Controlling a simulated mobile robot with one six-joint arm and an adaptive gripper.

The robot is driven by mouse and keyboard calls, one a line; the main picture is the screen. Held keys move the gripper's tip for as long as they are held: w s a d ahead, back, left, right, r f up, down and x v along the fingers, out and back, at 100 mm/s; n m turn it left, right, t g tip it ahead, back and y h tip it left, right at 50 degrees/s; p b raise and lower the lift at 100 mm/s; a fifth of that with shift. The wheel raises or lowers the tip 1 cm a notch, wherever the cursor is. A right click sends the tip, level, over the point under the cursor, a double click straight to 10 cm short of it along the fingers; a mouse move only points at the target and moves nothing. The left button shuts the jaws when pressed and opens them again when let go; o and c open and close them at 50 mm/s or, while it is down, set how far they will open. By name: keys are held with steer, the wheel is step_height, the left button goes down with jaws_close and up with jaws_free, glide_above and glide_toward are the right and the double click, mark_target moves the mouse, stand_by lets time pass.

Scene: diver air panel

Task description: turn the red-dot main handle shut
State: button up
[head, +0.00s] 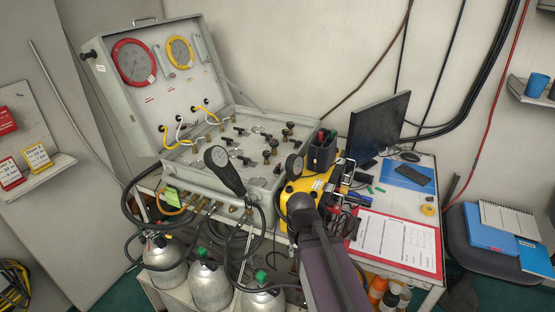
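The grey air panel (150,176) is an open case with its lid tilted back. Several small black handles (240,130) and dark round knobs (273,144) sit on its deck. No red dot can be made out on any handle at this size, so I cannot tell which is the main handle or how it is turned. My arm (335,265) rises from the bottom centre and its dark joint (300,204) is in front of the panel's lower right corner. I cannot make out my gripper or its fingers.
Silver cylinders (206,283) with black hoses stand below the panel. A yellow case (299,188), a black pen holder (322,153), a monitor (379,124) and a red clipboard (396,242) are to the right.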

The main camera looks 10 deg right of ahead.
step_height(320, 180, up, 14)
steer(key=w+r+p, duration=0.1)
steer(key=w+p, duration=0.1)
steer(key=p, duration=1.1)
step_height(320, 180, up, 7)
steer(key=m+p, duration=0.7)
steer(key=p, duration=0.1)
glide_above(278, 166)
steer(key=shift+s, duration=0.1)
steer(key=shift+f+b, duration=0.25)
steer(key=shift+b, duration=0.15)
step_height(278, 166, down, 13)
steer(key=b, duration=1.3)
steer(key=shift+f, duration=0.2)
